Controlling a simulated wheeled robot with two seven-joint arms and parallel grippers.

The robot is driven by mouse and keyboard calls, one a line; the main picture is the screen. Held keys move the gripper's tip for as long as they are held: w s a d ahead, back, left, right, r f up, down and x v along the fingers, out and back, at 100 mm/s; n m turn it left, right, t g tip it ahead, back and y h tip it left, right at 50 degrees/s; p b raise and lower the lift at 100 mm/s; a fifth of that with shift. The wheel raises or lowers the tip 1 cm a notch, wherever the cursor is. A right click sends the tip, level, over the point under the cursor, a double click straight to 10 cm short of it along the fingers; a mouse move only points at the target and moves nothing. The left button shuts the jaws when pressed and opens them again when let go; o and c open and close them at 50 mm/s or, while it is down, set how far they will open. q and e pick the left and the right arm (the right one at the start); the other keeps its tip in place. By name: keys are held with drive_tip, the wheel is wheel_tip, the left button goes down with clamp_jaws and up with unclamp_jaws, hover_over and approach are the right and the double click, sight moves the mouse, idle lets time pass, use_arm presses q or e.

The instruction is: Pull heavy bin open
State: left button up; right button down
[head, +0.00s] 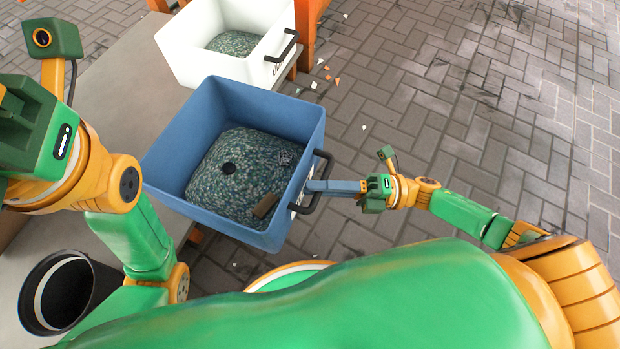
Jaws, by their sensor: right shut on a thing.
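A blue bin (170,133) stands in the middle left of the head view, filled with grey-green plastic flakes (232,190). A dark round thing and a small brown block lie on the flakes. A black handle (322,170) is on the bin's right face. My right gripper (318,187) reaches in from the right, its blue-grey fingers shut on the handle. The exact contact at the fingertips is too small to see. My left gripper (18,125) is at the left edge, partly cut off, away from the bin; its fingers do not show clearly.
A white bin (188,50) with flakes and a black handle stands behind the blue one. Both are by a grey bench surface (120,70) with orange posts. A black bucket (92,290) is at lower left. Brick paving (450,100) on the right is open, with small scraps.

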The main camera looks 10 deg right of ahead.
idle(0.3)
drive_tip(key=c, duration=0.8)
unclamp_jaws()
drive_tip(key=shift+c, duration=0.2)
drive_tip(key=v, duration=0.7)
drive_tip(key=shift+d, duration=0.1)
drive_tip(key=shift+s, duration=0.1)
